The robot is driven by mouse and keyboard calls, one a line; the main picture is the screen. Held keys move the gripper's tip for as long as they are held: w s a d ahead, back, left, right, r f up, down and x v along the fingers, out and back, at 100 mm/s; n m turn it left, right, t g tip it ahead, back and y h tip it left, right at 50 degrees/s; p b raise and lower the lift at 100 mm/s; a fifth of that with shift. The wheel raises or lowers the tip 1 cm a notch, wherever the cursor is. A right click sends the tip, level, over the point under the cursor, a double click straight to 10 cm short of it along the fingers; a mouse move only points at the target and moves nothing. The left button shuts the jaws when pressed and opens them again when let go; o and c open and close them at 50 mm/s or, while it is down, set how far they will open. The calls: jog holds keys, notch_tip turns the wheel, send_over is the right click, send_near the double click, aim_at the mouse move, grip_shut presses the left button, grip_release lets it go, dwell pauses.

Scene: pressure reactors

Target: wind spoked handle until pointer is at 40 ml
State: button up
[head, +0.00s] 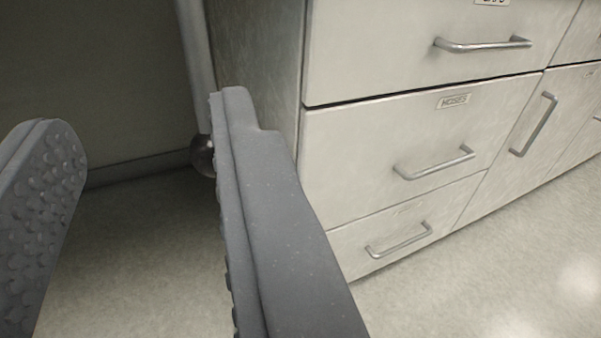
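My gripper (146,135) is open and empty, its two dark grey fingers wide apart in the left half of the head view. The inner face of the left finger shows a bumpy grip pad. The right finger reaches up in front of the cabinet's left edge. No spoked handle, pointer or ml scale shows in this view.
A pale drawer cabinet (345,130) stands at the right, with metal bar handles and a drawer labelled "HOSES" (453,101). A metal leg (196,60) with a dark round foot (203,155) stands left of it. Pale floor (480,275) is clear in front.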

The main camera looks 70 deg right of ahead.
aim_at(192, 45)
jog(key=shift+m+g, duration=0.3)
jog(key=x, duration=0.4)
jog(key=b+x, duration=0.1)
jog(key=x, duration=0.2)
jog(key=s+b+x, duration=0.1)
jog(key=x, duration=0.3)
jog(key=shift+w+d+f, duration=0.2)
jog(key=shift+d+f, duration=0.05)
jog(key=shift+d, duration=0.3)
jog(key=shift+b+x, duration=0.4)
jog(key=shift+x, duration=0.5)
jog(key=shift+r, duration=0.1)
jog(key=shift+c, duration=0.3)
jog(key=shift+a, duration=0.1)
grip_shut()
